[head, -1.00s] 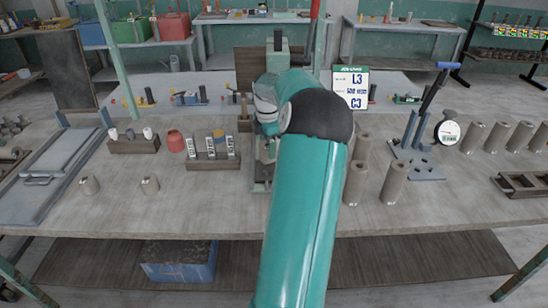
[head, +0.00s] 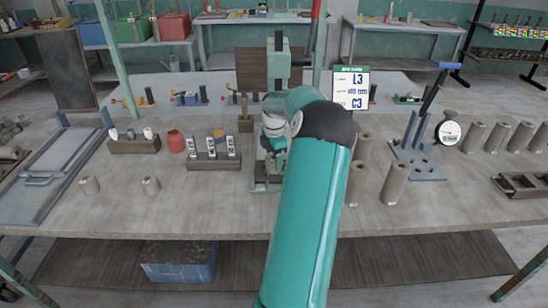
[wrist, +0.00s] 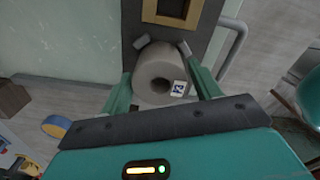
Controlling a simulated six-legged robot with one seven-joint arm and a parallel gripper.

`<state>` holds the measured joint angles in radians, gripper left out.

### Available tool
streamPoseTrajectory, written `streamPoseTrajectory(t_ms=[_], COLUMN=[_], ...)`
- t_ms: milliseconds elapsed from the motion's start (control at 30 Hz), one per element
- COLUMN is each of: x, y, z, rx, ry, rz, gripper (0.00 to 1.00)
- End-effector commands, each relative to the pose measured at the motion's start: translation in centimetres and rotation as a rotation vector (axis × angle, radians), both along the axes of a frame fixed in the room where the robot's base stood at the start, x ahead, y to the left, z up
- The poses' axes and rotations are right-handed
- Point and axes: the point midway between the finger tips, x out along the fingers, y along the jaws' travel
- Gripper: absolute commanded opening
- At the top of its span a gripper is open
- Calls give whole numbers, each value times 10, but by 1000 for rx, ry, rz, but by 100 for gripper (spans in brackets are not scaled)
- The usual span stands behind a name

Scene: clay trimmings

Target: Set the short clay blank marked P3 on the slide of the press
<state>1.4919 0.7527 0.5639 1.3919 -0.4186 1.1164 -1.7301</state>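The short clay blank (wrist: 158,82) is a grey-brown cylinder with a hole in its top, between the two green fingers of my gripper (wrist: 161,70) in the wrist view. The fingers appear to touch its sides. It bears a white tag with dark characters, too small to read surely. Behind it in that view is the dark slide plate (wrist: 196,22) with a tan-framed square opening. I cannot tell whether the blank rests on the slide. In the head view the green press (head: 278,65) stands mid-table; my arm hides the blank and most of the slide.
Tall cylinders (head: 394,184) stand right of my arm. A rack of marked pieces (head: 212,162) is left of the press. A sign (head: 351,88) reads L3 and G3. A lever device (head: 418,165) stands further right.

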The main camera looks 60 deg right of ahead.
Motion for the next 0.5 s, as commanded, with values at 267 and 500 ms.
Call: streamPoseTrajectory(t_ms=[267, 500], x=[0, 0], y=[0, -1], z=[0, 15], rx=[0, -4], ry=[0, 0], rz=[0, 0], gripper=[76, 76])
